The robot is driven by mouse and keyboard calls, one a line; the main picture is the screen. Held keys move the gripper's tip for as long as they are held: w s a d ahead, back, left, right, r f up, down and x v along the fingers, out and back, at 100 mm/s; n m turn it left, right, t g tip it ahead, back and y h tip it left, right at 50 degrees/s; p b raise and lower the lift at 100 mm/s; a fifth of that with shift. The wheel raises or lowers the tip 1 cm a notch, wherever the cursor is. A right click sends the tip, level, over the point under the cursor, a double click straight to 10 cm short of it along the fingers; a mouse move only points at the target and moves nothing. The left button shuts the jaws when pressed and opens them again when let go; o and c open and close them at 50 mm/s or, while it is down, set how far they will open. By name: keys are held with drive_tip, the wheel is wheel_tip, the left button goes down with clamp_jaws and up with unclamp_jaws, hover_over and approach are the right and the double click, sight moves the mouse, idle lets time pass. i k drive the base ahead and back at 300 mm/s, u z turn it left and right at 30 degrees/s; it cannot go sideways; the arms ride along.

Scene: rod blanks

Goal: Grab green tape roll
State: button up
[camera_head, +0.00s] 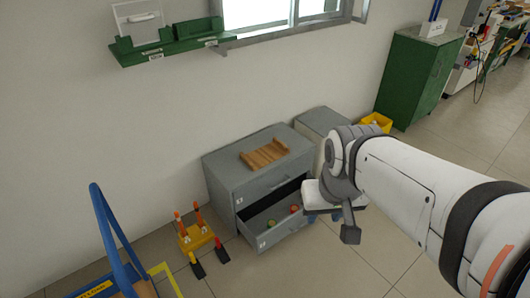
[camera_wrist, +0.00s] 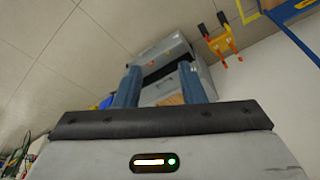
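A small green round item (camera_head: 272,223), which looks like the green tape roll, lies in the open lower drawer (camera_head: 268,236) of a grey cabinet in the head view. A small red-orange item (camera_head: 294,209) lies in the same drawer, to its right. My gripper (camera_wrist: 160,72) shows two blue fingers spread apart in the wrist view, with nothing visible between them except the grey cabinet beyond. In the head view my arm's end is to the right of the drawer, apart from the green item. I cannot make out the green item in the wrist view.
A wooden tray (camera_head: 264,154) sits on the grey cabinet (camera_head: 226,167). A second grey cabinet (camera_head: 318,122) stands behind my arm. An orange-and-yellow stand (camera_head: 196,237) and a blue frame (camera_head: 112,238) are to the left. The floor before the drawer is clear.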

sight(271, 223)
drive_tip(key=i, duration=0.35)
drive_tip(key=u, duration=0.15)
drive_tip(key=k, duration=0.45)
drive_tip(key=z, duration=0.05)
drive_tip(key=i, duration=0.45)
drive_tip(key=z, duration=0.05)
drive_tip(key=k, duration=0.55)
drive_tip(key=z, duration=0.4)
drive_tip(key=i, duration=1.65)
drive_tip(key=u, duration=0.3)
